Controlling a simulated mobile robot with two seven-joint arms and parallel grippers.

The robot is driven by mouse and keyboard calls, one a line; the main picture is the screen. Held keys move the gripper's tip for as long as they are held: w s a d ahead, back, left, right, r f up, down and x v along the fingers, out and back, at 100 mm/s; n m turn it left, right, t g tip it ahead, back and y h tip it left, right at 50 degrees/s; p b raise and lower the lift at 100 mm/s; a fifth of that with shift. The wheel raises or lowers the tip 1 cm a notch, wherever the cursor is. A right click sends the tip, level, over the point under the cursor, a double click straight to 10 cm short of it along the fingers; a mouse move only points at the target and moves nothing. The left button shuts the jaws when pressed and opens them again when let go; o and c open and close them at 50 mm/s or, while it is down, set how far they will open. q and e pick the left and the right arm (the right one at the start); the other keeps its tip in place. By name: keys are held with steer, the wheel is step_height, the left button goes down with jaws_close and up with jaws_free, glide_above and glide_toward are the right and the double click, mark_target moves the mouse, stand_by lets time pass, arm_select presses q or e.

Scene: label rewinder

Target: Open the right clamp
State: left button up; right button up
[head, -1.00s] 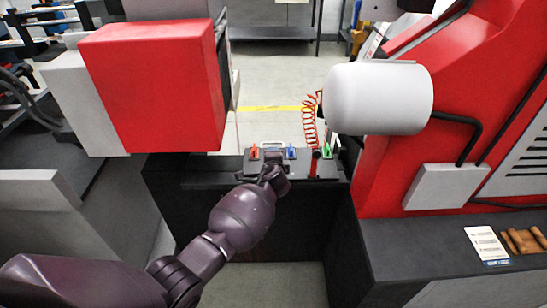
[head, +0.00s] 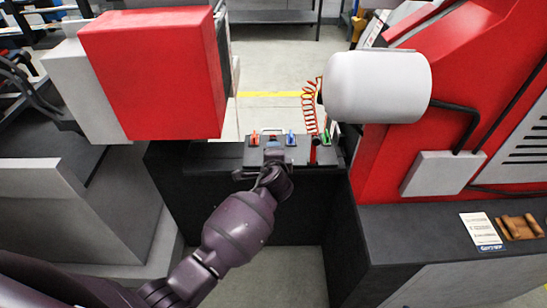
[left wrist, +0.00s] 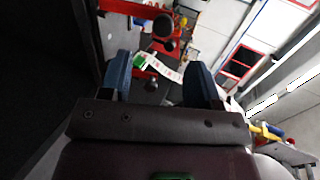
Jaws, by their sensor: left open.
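A dark station block (head: 225,160) stands low in the middle of the head view. On its top are an orange lever (head: 254,138), a blue lever (head: 291,137) and a green lever (head: 326,138), with a red post (head: 314,152) near the green one. I cannot tell for sure which part is the right clamp. My left gripper (left wrist: 158,82) is open and empty, its two blue fingers apart. Between and beyond them show a green piece (left wrist: 140,61), a white printed strip (left wrist: 166,69) and red bars (left wrist: 120,8) with dark knobs. My right gripper is not in view.
A big red box (head: 150,75) hangs at the left of the station. A white cylinder (head: 375,87) and a red machine body (head: 455,110) stand at the right. A coiled red hose (head: 309,105) rises behind the levers. A dark bench (head: 430,235) is at the right.

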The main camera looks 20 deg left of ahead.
arm_select(q)
steer(key=shift+v, duration=1.2)
step_height(320, 180, up, 3)
steer(key=d+n+t+h, duration=0.1)
steer(key=d+n+h, duration=0.1)
steer(key=n+h, duration=0.2)
steer(key=s+a+f+n, duration=0.3)
steer(key=s+a+f, duration=0.1)
steer(key=s, duration=0.5)
steer(key=s+a+f+n+g, duration=0.1)
steer(key=s+a+f+n, duration=0.2)
steer(key=s, duration=0.7)
steer(key=s+a+f+n+g, duration=0.1)
steer(key=s+a+f+n, duration=0.2)
steer(key=s, duration=0.7)
steer(key=a+f, duration=0.2)
steer(key=a, duration=0.2)
steer(key=shift+a+f+n, duration=0.15)
steer(key=shift+a+n, duration=0.1)
steer(key=shift+n, duration=0.15)
steer(key=shift+s, duration=0.15)
